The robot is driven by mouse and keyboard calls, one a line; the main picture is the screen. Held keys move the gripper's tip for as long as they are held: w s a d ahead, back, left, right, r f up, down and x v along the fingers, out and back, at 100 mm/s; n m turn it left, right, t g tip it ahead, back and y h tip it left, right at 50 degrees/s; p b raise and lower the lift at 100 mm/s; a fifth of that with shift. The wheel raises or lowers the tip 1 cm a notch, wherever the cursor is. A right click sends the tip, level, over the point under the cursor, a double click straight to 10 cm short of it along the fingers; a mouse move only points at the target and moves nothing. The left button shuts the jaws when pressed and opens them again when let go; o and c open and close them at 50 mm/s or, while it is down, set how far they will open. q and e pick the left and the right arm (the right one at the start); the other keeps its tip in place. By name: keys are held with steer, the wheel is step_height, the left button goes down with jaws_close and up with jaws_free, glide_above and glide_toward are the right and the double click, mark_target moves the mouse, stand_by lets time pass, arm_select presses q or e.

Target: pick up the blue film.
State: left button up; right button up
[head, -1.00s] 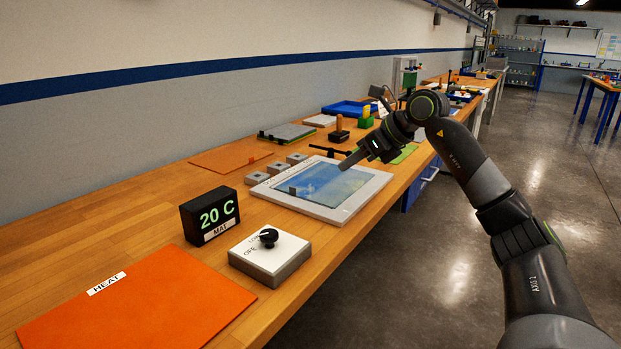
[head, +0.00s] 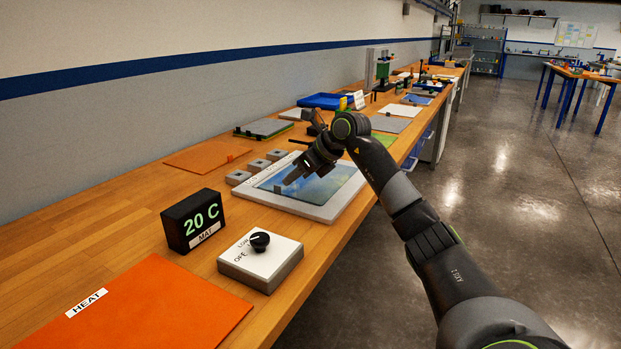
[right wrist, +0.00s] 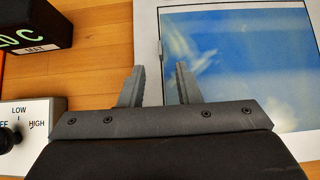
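A shallow white tray (head: 325,213) lies on the bench and holds a flat blue surface (head: 335,188), which I take for the blue film, with pale cloudy patches. It also shows at upper right in the right wrist view (right wrist: 265,85). A small grey tab (right wrist: 161,50) stands at its left edge. My right gripper (head: 290,178) is above the tray's left part. My left gripper is out of view.
A control box with a knob (head: 260,258), a black display reading 20 C (head: 193,220) and an orange heat mat (head: 140,310) lie nearer. Grey blocks (head: 257,165) line the tray's wall side. A smaller blue sheet (head: 417,99) lies farther along the bench.

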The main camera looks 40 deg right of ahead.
mark_target(284, 196)
steer(key=x, duration=0.5)
steer(key=shift+w+f, duration=0.25)
steer(key=shift+w, duration=0.05)
steer(key=shift+s, duration=0.1)
jaws_close()
